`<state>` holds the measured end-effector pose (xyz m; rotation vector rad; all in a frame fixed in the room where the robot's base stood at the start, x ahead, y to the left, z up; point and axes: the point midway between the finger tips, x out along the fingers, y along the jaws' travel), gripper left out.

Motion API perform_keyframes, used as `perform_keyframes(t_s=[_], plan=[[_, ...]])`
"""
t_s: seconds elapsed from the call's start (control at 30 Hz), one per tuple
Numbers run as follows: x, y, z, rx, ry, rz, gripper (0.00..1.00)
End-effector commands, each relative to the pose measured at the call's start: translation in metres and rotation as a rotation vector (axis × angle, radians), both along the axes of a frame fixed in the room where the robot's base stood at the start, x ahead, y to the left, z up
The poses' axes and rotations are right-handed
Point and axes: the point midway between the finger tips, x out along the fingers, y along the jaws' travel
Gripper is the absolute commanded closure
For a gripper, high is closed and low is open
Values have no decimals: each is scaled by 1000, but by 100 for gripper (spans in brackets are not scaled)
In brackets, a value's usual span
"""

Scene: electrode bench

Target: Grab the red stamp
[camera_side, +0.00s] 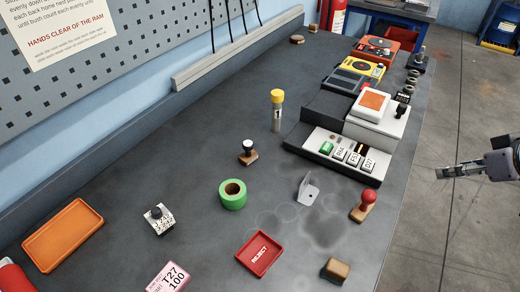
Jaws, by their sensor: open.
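The red stamp (366,203) stands upright on the bench near its right edge. It has a round red knob handle on a wooden base. My gripper (445,172) is at the right side of the picture, out past the bench edge over the floor. It points left, is open and holds nothing. It is apart from the stamp, to its right and a little higher in the picture.
Near the stamp are a small metal bracket (308,190), a red REJECT tray (259,254), a wooden block (335,270) and a white-and-black machine (335,158). Green tape (232,194), a black-knobbed stamp (248,153) and an orange tray (62,236) lie further left.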

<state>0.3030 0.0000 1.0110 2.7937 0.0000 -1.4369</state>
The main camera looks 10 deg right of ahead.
Motion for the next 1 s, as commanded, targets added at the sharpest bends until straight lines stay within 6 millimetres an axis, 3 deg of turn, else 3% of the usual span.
perform_keyframes(t_s=[0.13, 0.27, 0.5, 0.7, 1.0], plan=[[1, 6, 1, -15, 9, 48, 45], [4, 26, 6, -73, 37, 229, 45], [7, 86, 18, -226, 72, 779, 45], [3, 126, 26, -315, 51, 1151, 45], [2, 145, 23, -354, 28, 1323, 45]])
